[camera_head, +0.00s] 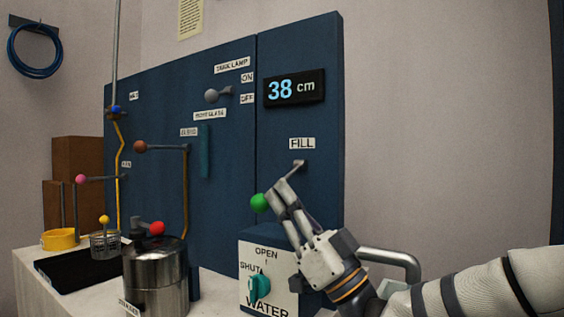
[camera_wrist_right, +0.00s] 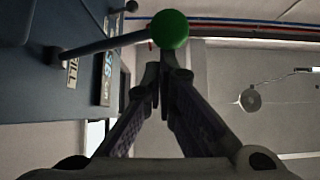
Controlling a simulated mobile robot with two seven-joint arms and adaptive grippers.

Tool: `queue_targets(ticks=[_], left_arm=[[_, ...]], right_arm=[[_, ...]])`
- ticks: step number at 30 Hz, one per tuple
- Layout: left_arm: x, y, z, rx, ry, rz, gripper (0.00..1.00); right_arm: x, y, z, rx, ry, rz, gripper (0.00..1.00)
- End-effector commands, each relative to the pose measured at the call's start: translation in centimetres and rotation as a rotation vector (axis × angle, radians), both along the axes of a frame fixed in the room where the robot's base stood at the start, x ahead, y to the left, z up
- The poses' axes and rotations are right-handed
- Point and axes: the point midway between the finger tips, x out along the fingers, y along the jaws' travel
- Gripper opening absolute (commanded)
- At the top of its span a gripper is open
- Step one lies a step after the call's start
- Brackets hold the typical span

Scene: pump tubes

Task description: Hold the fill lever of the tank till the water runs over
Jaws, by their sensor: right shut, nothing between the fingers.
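The fill lever's green knob (camera_head: 260,203) sits at the end of a grey rod below the FILL label (camera_head: 302,144) on the blue panel. My right gripper (camera_head: 276,192) is shut and empty, its fingertips beside the knob. In the right wrist view the green knob (camera_wrist_right: 169,29) is just beyond the closed fingertips (camera_wrist_right: 160,75); I cannot tell whether they touch. A display (camera_head: 294,89) reads 38 cm. A steel vessel (camera_head: 157,277) stands on the bench. No water running over shows. My left gripper is not in view.
A teal valve handle (camera_head: 258,287) stands on the white OPEN/SHUT water plate, close to my right gripper. A black tray (camera_head: 75,270), a wire basket (camera_head: 104,244) and a yellow ring-shaped container (camera_head: 60,239) are at left. Other levers with coloured knobs project from the panel.

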Motion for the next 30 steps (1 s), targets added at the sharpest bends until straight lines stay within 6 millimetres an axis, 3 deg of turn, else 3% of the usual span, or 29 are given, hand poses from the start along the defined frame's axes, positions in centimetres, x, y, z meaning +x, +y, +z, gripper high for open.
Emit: queue_targets(ticks=[15, 30], left_arm=[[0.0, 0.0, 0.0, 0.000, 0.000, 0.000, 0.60], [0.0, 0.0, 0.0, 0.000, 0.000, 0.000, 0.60]], right_arm=[[-0.1, 0.0, 9.1, 0.000, -0.002, -0.001, 0.00], [0.0, 0.0, 10.0, 0.000, -0.001, -0.001, 0.00]])
